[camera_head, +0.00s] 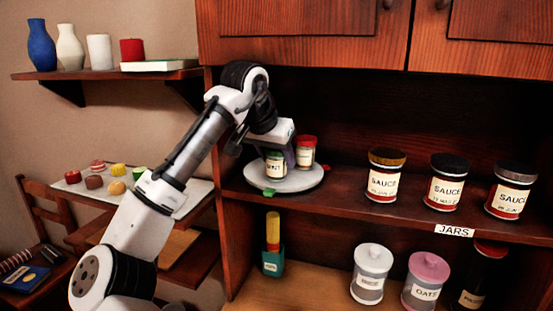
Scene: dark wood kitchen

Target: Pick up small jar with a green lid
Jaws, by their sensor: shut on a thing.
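The small jar with a green lid (275,168) has a pale label and is near the left of a round white turntable (262,184) on the shelf. My gripper (280,150) comes down from above and is shut on this jar. The gripper's fingers are mostly hidden by the jars and the wrist. I cannot tell whether the jar's base still touches the turntable. A small jar with a red lid (306,152) stands just to the right, very close to the gripper.
Several sauce jars (384,176) stand along the shelf to the right. A JARS label (454,230) is on the shelf edge. Canisters (370,273) and a green bottle with a yellow top (273,245) stand below. Cabinet doors (300,25) hang above. The shelf between turntable and sauce jars is clear.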

